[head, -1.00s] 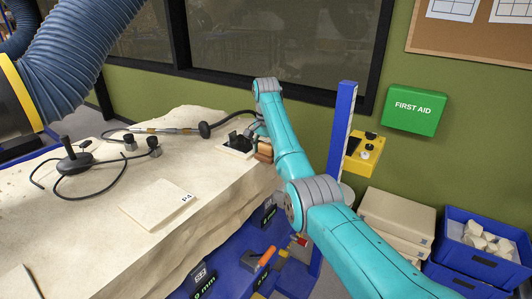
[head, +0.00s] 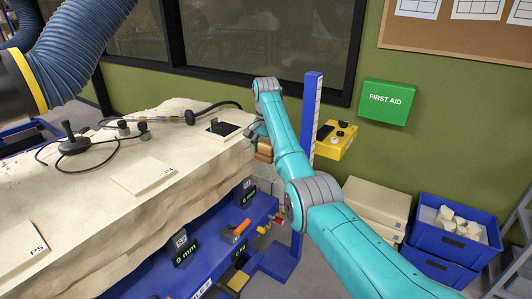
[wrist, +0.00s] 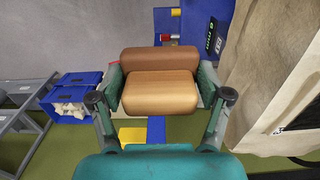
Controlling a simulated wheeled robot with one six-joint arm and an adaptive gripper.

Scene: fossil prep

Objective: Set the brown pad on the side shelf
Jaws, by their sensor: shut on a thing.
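The brown pad (wrist: 160,92) is a rounded block in two brown tones. My gripper (wrist: 161,82) is shut on it, with one finger at each side in the wrist view. In the head view the pad (head: 264,151) shows small beside the right end of the pale stone block, partly hidden by my gripper (head: 258,138). It is held in the air; whether it touches the stone I cannot tell. A grey metal frame, perhaps the side shelf, shows at the right edge of the head view (head: 522,235) and at the left of the wrist view (wrist: 22,125).
The stone block (head: 75,215) carries cables and a dark square piece (head: 222,128). A blue post (head: 312,100) with a yellow box (head: 337,140) stands close behind my arm. Pale boxes (head: 372,210) and blue bins (head: 440,260) stand on the floor at right.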

